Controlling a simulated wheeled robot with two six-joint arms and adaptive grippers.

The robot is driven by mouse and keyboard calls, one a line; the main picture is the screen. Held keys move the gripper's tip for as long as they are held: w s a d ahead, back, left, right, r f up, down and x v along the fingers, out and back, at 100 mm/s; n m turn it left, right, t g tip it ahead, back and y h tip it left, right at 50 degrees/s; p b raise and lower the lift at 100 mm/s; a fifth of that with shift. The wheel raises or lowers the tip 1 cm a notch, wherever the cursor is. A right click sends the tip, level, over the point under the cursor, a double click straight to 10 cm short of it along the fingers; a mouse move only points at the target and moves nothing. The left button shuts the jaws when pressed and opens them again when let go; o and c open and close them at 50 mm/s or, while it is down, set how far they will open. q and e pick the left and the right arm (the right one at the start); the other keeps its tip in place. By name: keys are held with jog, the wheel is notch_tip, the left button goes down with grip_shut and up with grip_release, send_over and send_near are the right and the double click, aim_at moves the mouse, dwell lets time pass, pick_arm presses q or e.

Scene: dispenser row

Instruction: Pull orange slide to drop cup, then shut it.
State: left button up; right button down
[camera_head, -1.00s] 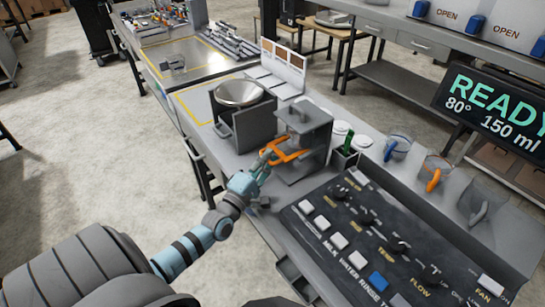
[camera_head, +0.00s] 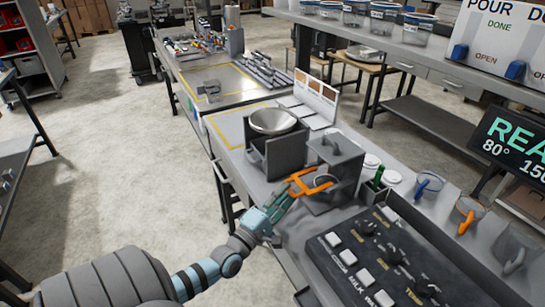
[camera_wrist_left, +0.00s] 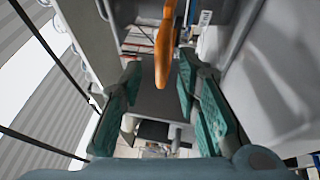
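The orange slide (camera_head: 300,187) sticks out from the front of a grey dispenser box (camera_head: 344,165). A pale round rim shows inside its orange frame; I cannot tell if this is a cup. My left gripper (camera_head: 286,202) is at the slide's outer end in the head view. In the left wrist view, its teal fingers (camera_wrist_left: 158,97) are apart. The slide's orange handle (camera_wrist_left: 163,50) shows between and beyond them, with gaps on both sides. My right gripper is out of view.
A metal bowl (camera_head: 272,121) sits on a dark stand left of the dispenser. A button panel (camera_head: 375,262) lies in front to the right. A green-handled item (camera_head: 377,178) and jugs (camera_head: 428,186) stand to the right. Open floor lies left of the bench.

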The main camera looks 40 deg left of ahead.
pick_arm(q)
jog(key=s+d+f, duration=0.1)
jog(key=s, duration=0.9)
jog(key=shift+f, duration=0.3)
